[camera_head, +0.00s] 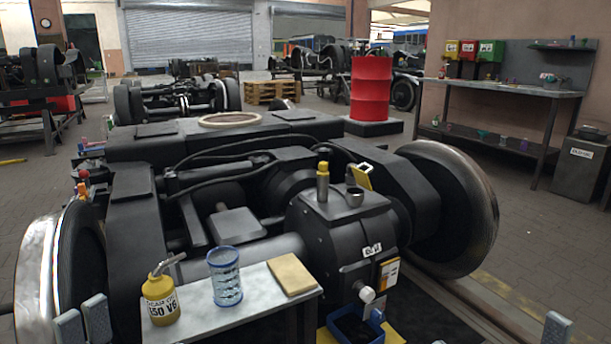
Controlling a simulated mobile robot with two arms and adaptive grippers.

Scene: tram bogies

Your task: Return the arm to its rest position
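My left gripper (83,322) shows at the bottom left, its two grey finger pads apart with nothing seen between them. It is in front of the left wheel (38,270) and left of the small table (250,293). Of my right gripper (557,332) one grey finger pad shows clearly at the bottom right edge. The rest of it is cut off by the frame, so its opening cannot be judged. The arms themselves are mostly out of view.
A blue bin (355,327) sits low in front.

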